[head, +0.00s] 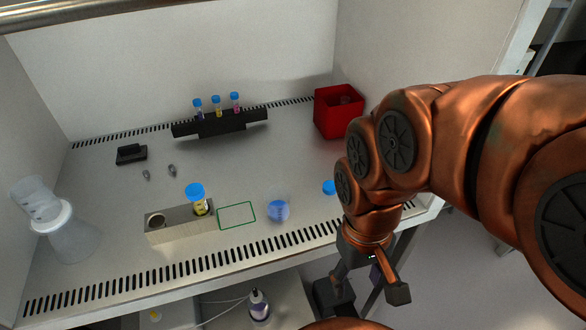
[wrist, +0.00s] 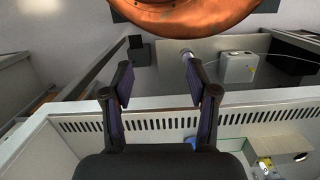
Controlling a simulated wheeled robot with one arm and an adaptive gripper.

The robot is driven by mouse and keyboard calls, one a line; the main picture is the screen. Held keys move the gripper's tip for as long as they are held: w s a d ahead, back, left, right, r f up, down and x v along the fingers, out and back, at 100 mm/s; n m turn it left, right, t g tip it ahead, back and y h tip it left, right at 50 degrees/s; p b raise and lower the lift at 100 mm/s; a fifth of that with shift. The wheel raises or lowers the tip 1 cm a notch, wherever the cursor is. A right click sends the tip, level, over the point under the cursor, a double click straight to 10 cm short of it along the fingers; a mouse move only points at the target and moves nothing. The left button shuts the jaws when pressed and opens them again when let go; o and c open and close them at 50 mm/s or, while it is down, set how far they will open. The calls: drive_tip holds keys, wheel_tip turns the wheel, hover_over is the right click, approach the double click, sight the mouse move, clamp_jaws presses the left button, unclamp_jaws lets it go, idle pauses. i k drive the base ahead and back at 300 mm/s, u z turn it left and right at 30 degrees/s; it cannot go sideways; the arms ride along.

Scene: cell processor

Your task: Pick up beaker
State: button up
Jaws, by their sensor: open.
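A small clear beaker with blue liquid (head: 278,210) stands upright on the cabinet's work surface, just right of a green outlined rectangle (head: 237,215). My gripper (head: 367,288) hangs to the right of the beaker, past the front edge of the work surface, and is apart from it. In the wrist view my gripper (wrist: 158,82) has its two fingers spread with nothing between them.
A block (head: 181,229) holding a blue-capped tube stands left of the green outline. A blue cap (head: 329,187) lies near my arm. A tube rack (head: 220,125) and a red bin (head: 339,112) stand at the back. A large flask (head: 72,240) stands at the left.

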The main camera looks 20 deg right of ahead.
sight(277, 197)
drive_tip(key=z, duration=1.5)
drive_tip(key=k, duration=1.25)
drive_tip(key=u, duration=2.25)
